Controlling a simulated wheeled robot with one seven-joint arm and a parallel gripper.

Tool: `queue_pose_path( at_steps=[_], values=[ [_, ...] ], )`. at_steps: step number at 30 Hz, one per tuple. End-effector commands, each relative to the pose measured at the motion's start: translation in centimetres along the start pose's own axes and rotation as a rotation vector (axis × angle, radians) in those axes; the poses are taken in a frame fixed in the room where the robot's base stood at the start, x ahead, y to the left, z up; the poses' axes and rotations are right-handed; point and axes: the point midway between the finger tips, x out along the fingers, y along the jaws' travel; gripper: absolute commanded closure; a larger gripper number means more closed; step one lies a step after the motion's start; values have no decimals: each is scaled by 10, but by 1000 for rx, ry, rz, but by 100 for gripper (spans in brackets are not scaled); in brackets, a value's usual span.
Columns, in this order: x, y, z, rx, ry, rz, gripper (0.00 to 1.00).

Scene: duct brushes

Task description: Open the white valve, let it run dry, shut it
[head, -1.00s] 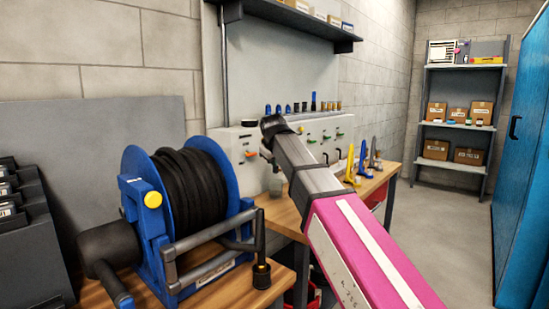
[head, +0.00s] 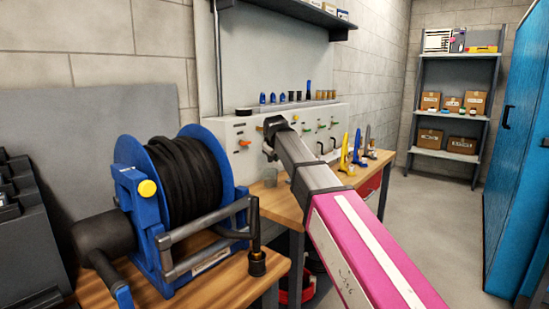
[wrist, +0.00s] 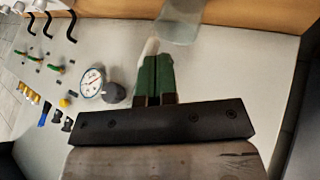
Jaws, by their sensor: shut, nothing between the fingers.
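My gripper (wrist: 157,58) is shut and empty, its green fingers close together in front of the pale panel (wrist: 235,85). A white piece (wrist: 150,47), which looks like the white valve's handle, shows right at the fingertips in the wrist view. The fingers partly hide it, so I cannot tell whether they touch it or how far it is turned. A clear cup (wrist: 180,22) is beyond the fingertips; in the head view the cup (head: 270,177) stands on the bench below the panel. My wrist hides the white valve in the head view.
A round gauge (wrist: 92,83) and several green-handled valves (wrist: 55,68) are on the panel beside the fingers. An orange handle (head: 243,143) is left of my wrist. A blue hose reel (head: 180,195) stands in the foreground. Yellow and blue tools (head: 350,150) stand on the bench.

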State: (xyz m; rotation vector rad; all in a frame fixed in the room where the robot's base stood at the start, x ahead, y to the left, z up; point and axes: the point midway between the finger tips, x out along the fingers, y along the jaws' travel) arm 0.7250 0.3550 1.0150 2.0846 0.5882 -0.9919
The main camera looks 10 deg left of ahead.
Motion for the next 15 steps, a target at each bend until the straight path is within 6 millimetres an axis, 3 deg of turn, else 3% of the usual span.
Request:
queue_pose_path(
  at_steps=[15],
  values=[
    [-2,10,-3,51,-27,-122,100]
  ],
)
